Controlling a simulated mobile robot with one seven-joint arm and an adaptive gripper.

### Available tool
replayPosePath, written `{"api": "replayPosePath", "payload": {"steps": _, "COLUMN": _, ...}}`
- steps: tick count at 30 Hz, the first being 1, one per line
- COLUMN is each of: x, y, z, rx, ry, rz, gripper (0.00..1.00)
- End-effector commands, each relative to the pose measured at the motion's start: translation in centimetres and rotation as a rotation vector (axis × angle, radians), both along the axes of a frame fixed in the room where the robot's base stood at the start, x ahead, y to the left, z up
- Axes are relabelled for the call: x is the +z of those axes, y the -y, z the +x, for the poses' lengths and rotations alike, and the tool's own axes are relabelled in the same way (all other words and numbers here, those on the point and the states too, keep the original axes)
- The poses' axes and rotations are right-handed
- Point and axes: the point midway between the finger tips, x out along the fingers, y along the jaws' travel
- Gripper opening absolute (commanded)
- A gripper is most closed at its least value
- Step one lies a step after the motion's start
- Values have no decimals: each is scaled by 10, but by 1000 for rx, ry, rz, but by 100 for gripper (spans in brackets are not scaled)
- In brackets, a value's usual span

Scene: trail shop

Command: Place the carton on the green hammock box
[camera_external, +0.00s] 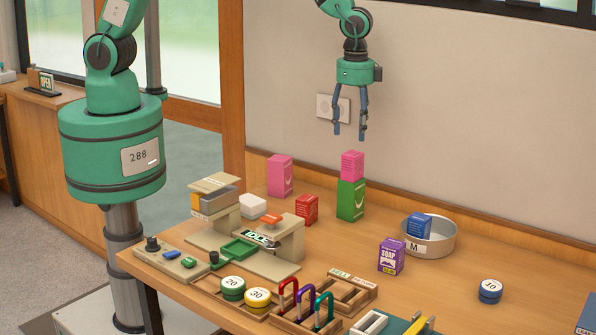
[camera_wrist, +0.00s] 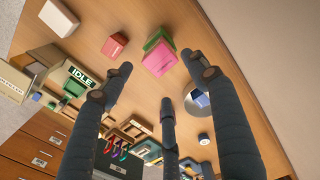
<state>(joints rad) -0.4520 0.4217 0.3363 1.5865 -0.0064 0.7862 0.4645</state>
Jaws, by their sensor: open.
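The green hammock box (camera_external: 351,200) stands upright on the counter near the wall. A smaller pink carton (camera_external: 352,165) sits on top of it, upright. In the wrist view the pink carton (camera_wrist: 160,61) shows its top, with an edge of the green box (camera_wrist: 157,40) behind it. My gripper (camera_external: 349,135) hangs above the pair, fingers pointing down, open and empty. Its fingertips are just above the carton in the picture and appear apart from it. The wrist view shows the carton beyond the spread fingers (camera_wrist: 163,82).
A taller pink box (camera_external: 280,176) and a red box (camera_external: 307,210) stand to the left. A round tray (camera_external: 436,243) holding a blue box (camera_external: 418,227) and a purple soap box (camera_external: 391,256) stand to the right.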

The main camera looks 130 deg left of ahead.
Motion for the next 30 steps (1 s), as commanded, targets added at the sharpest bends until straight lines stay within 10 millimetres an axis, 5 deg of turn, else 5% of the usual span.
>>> {"api": "replayPosePath", "payload": {"steps": 9, "x": 36, "y": 0, "z": 1, "rx": 0, "ry": 1, "rz": 1, "gripper": 59}}
{"api": "replayPosePath", "payload": {"steps": 30, "x": 40, "y": 0, "z": 0, "rx": 0, "ry": 0, "rz": 0, "gripper": 59}}
